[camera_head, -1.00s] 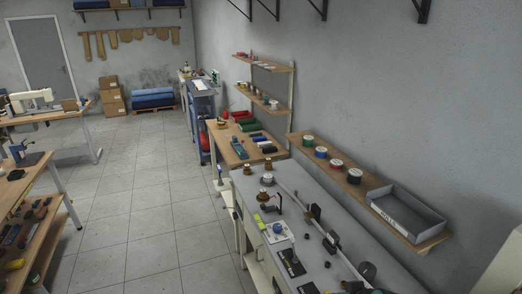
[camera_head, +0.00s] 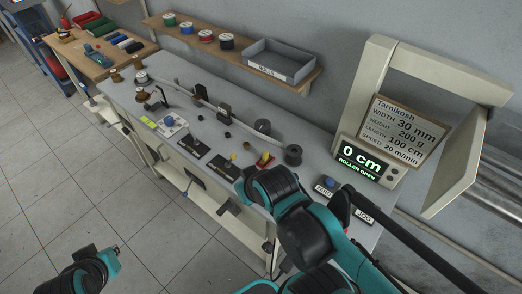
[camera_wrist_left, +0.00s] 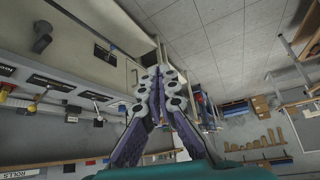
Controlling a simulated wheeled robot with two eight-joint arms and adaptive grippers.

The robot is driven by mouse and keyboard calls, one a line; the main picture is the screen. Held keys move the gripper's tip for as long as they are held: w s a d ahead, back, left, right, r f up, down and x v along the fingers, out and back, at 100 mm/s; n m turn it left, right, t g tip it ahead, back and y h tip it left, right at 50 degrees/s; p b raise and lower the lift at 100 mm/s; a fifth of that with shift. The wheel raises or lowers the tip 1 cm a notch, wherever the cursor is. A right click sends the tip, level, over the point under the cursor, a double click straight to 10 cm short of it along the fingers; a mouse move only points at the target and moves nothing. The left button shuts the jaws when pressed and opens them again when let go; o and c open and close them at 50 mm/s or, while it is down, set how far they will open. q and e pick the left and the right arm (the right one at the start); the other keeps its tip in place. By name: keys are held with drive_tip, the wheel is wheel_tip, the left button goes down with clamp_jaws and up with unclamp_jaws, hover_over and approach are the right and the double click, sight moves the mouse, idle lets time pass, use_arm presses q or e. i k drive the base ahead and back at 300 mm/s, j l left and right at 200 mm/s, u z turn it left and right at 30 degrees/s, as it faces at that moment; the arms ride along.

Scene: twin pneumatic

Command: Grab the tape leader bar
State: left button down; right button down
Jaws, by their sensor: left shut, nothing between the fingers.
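I cannot pick out the tape leader bar for certain in either view. In the head view a pale tape-like strip (camera_head: 183,88) runs along the grey bench (camera_head: 215,78) from a white spool (camera_head: 141,78) past black guides towards a black roller (camera_head: 292,154). My left gripper (camera_wrist_left: 160,70) shows in the left wrist view, with its grey and purple fingers shut and empty. It is away from the bench top, with floor and bench front behind it. In the head view a teal and black part of my left arm shows at the lower left. My right gripper is not in view.
A cream machine frame (camera_head: 370,75) stands at the right with a sign (camera_head: 403,130) and a display (camera_head: 363,162) reading "0 cm, ROLLER OPEN". ZERO (camera_head: 325,187) and JOG (camera_head: 364,216) controls sit on the bench's near end. A shelf (camera_head: 185,38) holds rolls and a grey tray (camera_head: 281,62).

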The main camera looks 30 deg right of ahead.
sight(266, 158)
drive_tip(key=z, duration=0.45)
drive_tip(key=i+z, duration=0.1)
drive_tip(key=z, duration=0.35)
drive_tip(key=j+z, duration=0.15)
drive_tip(key=z, duration=0.3)
drive_tip(key=i+z, duration=0.1)
drive_tip(key=z, duration=0.4)
drive_tip(key=j+z, duration=0.15)
drive_tip(key=z, duration=0.3)
drive_tip(key=j+z, duration=0.15)
drive_tip(key=j, duration=0.2)
